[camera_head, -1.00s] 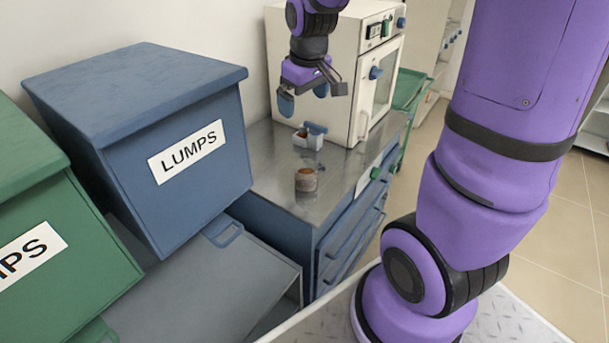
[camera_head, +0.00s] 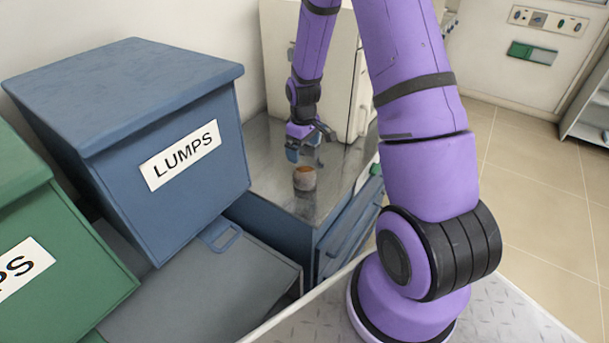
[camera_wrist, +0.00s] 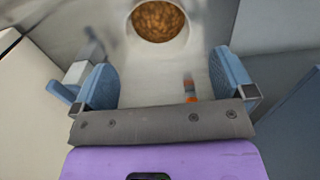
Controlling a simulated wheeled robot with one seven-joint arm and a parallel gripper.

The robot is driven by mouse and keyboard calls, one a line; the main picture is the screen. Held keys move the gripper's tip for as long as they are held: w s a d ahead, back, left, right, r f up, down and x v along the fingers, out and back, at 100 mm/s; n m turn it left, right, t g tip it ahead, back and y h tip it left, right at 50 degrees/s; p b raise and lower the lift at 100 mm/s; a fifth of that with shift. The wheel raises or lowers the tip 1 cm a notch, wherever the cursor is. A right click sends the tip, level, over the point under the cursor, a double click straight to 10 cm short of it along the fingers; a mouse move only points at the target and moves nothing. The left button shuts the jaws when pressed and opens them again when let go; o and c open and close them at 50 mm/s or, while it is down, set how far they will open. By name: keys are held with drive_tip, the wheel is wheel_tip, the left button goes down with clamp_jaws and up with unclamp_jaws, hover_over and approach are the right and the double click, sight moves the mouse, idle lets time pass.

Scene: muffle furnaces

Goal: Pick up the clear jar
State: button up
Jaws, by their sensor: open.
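The clear jar (camera_head: 305,180) stands upright on the steel worktop, holding brown lumpy contents. It also shows at the top edge of the wrist view (camera_wrist: 158,22), where I look down into its round mouth and its upper part is cut off. My gripper (camera_head: 306,150) is open and low over the worktop, just behind the jar in the head view. In the wrist view its two blue fingers (camera_wrist: 165,82) are wide apart, and the jar lies beyond their tips, not between them. A small orange and grey item (camera_wrist: 190,90) shows between the fingers; I cannot tell what it is.
A blue bin marked LUMPS (camera_head: 165,160) stands left of the worktop (camera_head: 270,165), with a green bin (camera_head: 60,235) further left. The pale furnace (camera_head: 350,85) stands behind, partly hidden by my arm. The worktop around the jar looks clear towards its front edge.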

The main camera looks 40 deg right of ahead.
sight(305, 170)
drive_tip(key=shift+s+d+f, duration=0.1)
drive_tip(key=shift+f, duration=2.3)
drive_tip(key=shift+s+d+f, duration=0.1)
drive_tip(key=shift+f, duration=2.3)
drive_tip(key=c, duration=0.8)
drive_tip(key=shift+w+r, duration=0.1)
drive_tip(key=shift+r, duration=0.05)
